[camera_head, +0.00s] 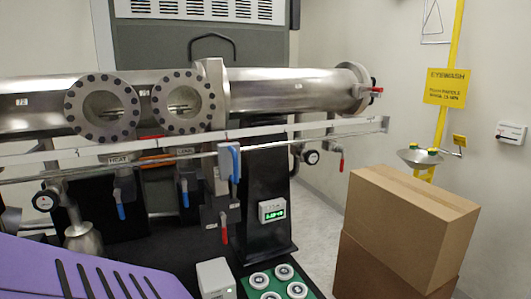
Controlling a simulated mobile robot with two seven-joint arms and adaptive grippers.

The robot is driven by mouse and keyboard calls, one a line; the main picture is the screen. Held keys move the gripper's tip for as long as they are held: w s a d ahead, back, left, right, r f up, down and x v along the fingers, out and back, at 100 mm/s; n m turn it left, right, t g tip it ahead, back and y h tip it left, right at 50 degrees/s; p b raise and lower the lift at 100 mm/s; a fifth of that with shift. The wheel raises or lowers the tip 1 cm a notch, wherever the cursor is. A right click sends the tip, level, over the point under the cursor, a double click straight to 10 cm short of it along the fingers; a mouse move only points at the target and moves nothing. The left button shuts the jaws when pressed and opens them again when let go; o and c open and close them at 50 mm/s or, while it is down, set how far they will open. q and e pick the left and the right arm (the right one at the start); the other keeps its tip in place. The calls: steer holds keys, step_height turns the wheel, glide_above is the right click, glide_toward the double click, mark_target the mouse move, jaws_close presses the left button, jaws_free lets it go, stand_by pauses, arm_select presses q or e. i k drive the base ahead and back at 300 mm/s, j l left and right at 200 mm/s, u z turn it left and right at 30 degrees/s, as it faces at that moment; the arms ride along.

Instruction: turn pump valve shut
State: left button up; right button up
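Several small valves with coloured handles are on the steel vacuum chamber (265,90) and its pipes. A blue handle (234,163) hangs below the front rail near the middle. A red handle (224,229) hangs beneath it. Two more blue handles hang under the signs, the left one (120,204) and the right one (185,193). A red handle (376,90) sits at the chamber's right end, and another red handle (341,162) hangs below that end. I cannot tell which is the pump valve. Neither of my grippers is in view.
A metal rail (300,129) runs along the chamber front. A purple slotted housing (50,267) fills the lower left. Stacked cardboard boxes (407,222) stand at the right, near the yellow eyewash station (446,87). Some floor (314,222) shows between the boxes and the black support (264,180).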

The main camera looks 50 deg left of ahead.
mark_target(311, 157)
steer(key=u, duration=1.45)
